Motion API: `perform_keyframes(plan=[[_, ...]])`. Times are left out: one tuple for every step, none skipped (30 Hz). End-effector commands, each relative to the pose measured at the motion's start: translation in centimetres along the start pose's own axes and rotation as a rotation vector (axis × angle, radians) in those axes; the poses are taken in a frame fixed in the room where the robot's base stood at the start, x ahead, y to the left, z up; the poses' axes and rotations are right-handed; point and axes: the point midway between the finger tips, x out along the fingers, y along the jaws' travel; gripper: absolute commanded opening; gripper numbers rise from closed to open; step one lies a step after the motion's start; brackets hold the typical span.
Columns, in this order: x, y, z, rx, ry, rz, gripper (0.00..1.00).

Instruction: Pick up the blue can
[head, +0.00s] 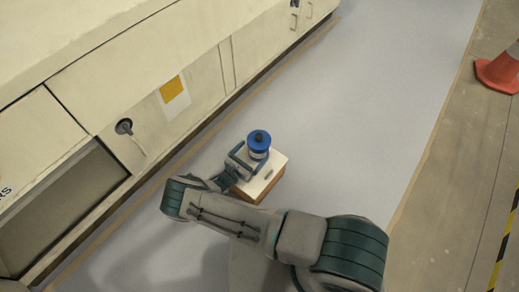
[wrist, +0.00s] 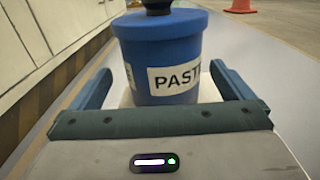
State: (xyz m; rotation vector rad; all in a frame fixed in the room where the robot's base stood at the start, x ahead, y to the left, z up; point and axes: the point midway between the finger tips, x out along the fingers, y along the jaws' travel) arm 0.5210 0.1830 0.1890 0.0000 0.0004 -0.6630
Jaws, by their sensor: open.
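The blue can (head: 258,141) stands upright on a small box with a white top (head: 272,172) in the head view. It has a dark knob on its lid and a white label, which reads "PAST" in part in the wrist view (wrist: 160,55). My gripper (head: 242,158) is open at the can. In the wrist view, the two fingers of my gripper (wrist: 165,90) stand apart on the left and right of the can, with a gap on each side.
A long cream machine (head: 140,85) runs along the left. An orange cone (head: 499,72) stands at the far right. The pale floor (head: 365,100) beyond and right of the box is clear.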

Motion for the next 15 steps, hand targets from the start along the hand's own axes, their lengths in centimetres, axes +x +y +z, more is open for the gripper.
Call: perform_keyframes(plan=[[0.8,-0.2,-0.1,0.0,-0.003,-0.002,1.0],[1.2,-0.2,-0.1,0.0,-0.002,-0.003,1.0],[1.8,-0.4,-0.2,0.0,-0.002,-0.004,1.0],[2.3,-0.5,-0.1,0.0,-0.002,-0.004,1.0],[2.8,-0.5,-0.1,0.0,-0.002,-0.004,1.0],[3.4,-0.5,-0.1,0.0,-0.001,-0.004,1.0],[3.8,-0.5,-0.1,0.0,-0.001,-0.004,1.0],[4.0,-0.5,0.0,0.0,-0.001,-0.004,1.0],[4.3,-0.5,0.0,0.0,-0.001,-0.003,1.0],[4.4,-0.5,0.1,0.0,0.0,-0.003,1.0],[4.4,-0.4,0.1,0.0,0.0,-0.003,1.0],[4.4,-0.4,0.1,0.0,0.0,-0.002,1.0],[4.4,-0.4,0.2,0.0,0.0,-0.002,1.0],[4.3,-0.4,0.2,0.0,0.0,-0.002,1.0],[4.3,-0.4,0.2,0.0,0.0,-0.002,1.0]])
